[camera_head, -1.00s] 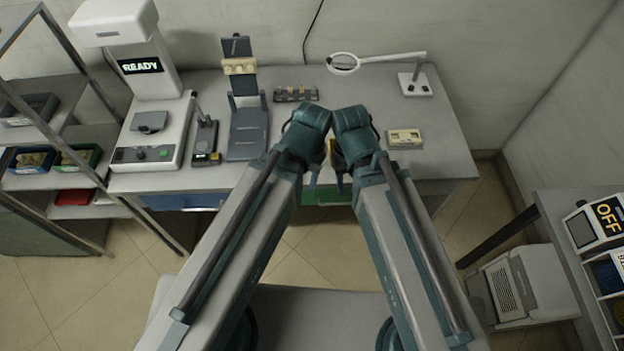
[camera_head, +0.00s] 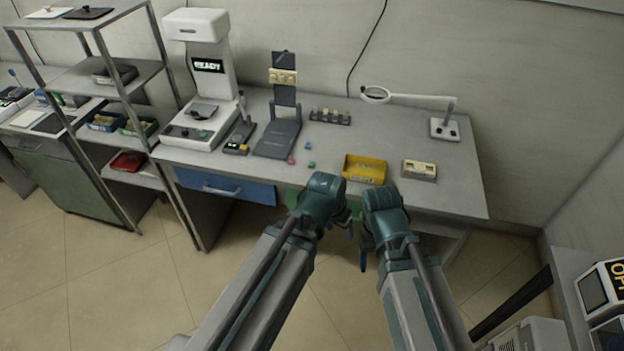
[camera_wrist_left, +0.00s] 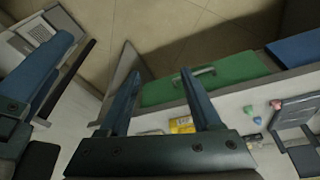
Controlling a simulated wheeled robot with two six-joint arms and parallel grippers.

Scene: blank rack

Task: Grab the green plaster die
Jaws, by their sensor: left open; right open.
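The green die (camera_head: 311,164) is a small cube on the workbench (camera_head: 460,195), left of the yellow bin (camera_head: 364,169). A red die (camera_head: 291,159) lies to its left and a blue die (camera_head: 308,146) behind it. The green die shows small in the left wrist view (camera_wrist_left: 248,110), right of the open fingers. My left gripper (camera_head: 348,226) is in front of the bench's front edge, right of the green die and apart from it. It is open and empty. My right gripper (camera_head: 364,250) is beside it, also open; its fingers are partly hidden.
A dark grey stand (camera_head: 278,138) and a white READY machine (camera_head: 197,125) stand to the left of the dice. A small rack (camera_head: 330,117) is behind, a beige box (camera_head: 419,170) and magnifier lamp (camera_head: 444,128) to the right. Drawers (camera_head: 226,187) are below.

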